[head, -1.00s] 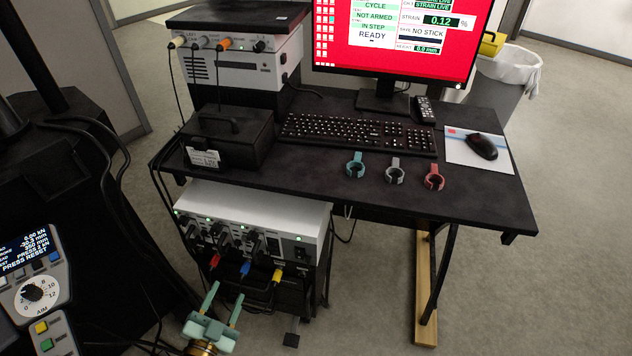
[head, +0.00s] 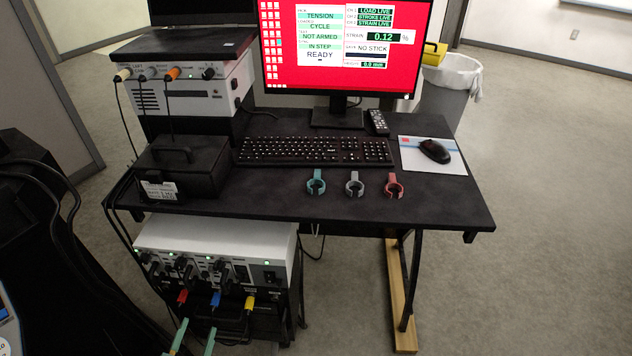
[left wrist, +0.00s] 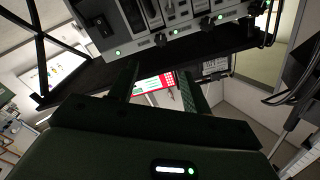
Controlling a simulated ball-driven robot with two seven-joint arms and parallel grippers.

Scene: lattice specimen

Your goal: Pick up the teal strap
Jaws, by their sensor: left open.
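The teal strap (head: 316,184) is a small open ring with a short tab, lying on the dark desk (head: 440,205) near its front edge. A grey strap (head: 354,185) and a red strap (head: 394,187) lie in a row to its right. My left gripper (head: 195,338) shows only its two teal fingertips at the bottom of the head view, apart and empty. It is low in front of the desk, left of and below the teal strap. In the left wrist view its fingers (left wrist: 160,88) look dark. My right gripper is not seen.
A keyboard (head: 315,151), a monitor (head: 335,50), a black box (head: 185,165) and a mouse (head: 434,151) stand on the desk around the straps. A white instrument (head: 215,245) with coloured plugs stands under the desk's left side, close to my left gripper.

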